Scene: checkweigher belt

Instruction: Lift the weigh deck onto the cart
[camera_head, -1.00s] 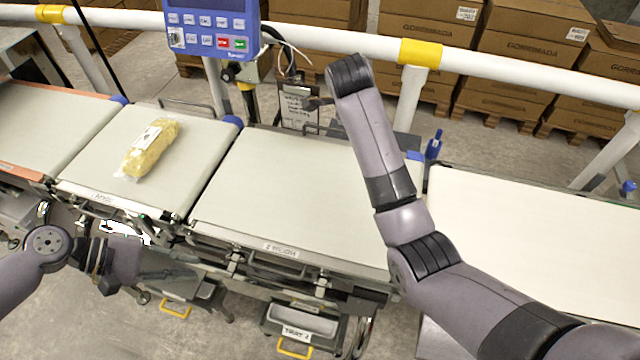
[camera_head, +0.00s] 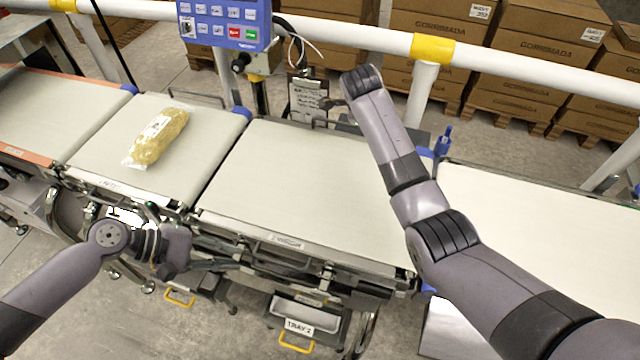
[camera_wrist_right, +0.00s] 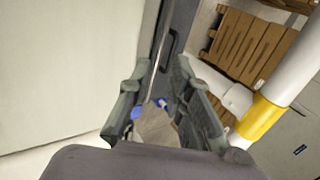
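The weigh deck (camera_head: 300,190) is the middle belt section, with a pale flat top and a "2 WEIGH" label on its front edge. It sits level in the line. My left gripper (camera_head: 215,264) is low in front of its front left corner; its fingers are too dark to tell open from shut. My right arm crosses above the deck's right part. My right gripper (camera_head: 335,103) is beyond its far edge, small in the head view. In the right wrist view its fingers (camera_wrist_right: 165,115) are apart with nothing between them, near a grey bar handle (camera_wrist_right: 168,48). I cannot identify the cart for certain.
A wide white surface (camera_head: 545,230) stands right of the deck. A bag of yellow food (camera_head: 158,138) lies on the left belt (camera_head: 105,150). A blue control panel (camera_head: 225,20), a clipboard (camera_head: 308,98) and a white rail (camera_head: 370,38) are behind. A tray labelled "TRAY 2" (camera_head: 305,315) hangs below.

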